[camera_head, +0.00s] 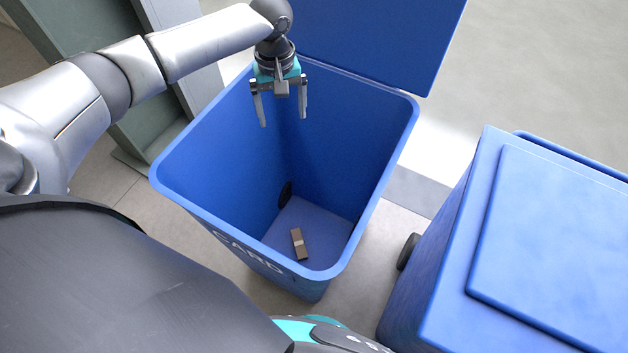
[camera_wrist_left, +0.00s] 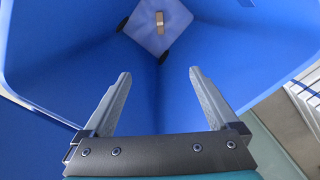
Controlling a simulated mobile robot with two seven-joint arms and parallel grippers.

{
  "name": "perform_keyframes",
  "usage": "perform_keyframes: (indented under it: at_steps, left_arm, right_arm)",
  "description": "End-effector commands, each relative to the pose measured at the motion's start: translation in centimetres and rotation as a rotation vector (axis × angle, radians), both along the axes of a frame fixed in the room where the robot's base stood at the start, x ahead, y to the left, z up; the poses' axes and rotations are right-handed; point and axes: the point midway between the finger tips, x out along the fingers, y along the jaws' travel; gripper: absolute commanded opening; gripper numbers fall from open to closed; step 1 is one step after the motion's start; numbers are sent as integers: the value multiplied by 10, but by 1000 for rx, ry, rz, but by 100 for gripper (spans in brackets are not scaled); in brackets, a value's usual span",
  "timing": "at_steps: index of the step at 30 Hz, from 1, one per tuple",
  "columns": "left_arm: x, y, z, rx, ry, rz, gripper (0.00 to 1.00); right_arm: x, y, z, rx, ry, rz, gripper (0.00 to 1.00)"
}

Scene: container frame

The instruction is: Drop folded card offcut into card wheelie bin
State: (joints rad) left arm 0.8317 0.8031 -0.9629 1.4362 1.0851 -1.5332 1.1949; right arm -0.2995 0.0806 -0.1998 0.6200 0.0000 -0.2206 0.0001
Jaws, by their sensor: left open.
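The folded card offcut (camera_head: 299,244) is a small brown piece with a pale band. It lies on the floor of the open blue card wheelie bin (camera_head: 172,183), which has "CARD" lettered on its front. The offcut also shows at the bin bottom in the left wrist view (camera_wrist_left: 159,22). My left gripper (camera_head: 283,108) is open and empty, pointing down over the bin's opening, well above the offcut. Its two fingers stand apart in the left wrist view (camera_wrist_left: 160,92). My right gripper is not in view.
The bin's blue lid (camera_head: 375,35) hangs open at the back. A second blue bin (camera_head: 550,250) with a closed lid stands at the right, with a gap between them. A grey-green panel structure (camera_head: 90,40) stands behind at the left.

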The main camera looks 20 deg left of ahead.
Motion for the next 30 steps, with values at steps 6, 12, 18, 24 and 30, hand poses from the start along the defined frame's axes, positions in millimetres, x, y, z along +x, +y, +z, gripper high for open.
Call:
perform_keyframes:
  at_steps: [6,12,18,24,30]
  left_arm:
    - [1,0,56,1,-6,-1,94]
    - [1,0,100,0,-5,0,94]
    - [0,0,127,1,-2,0,94]
    - [0,0,135,0,-1,-1,94]
    - [0,0,134,0,-1,0,94]
  right_arm:
    - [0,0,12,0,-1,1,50]
    - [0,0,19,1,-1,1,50]
    - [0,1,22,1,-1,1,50]
    - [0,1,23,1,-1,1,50]
    - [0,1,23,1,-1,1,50]
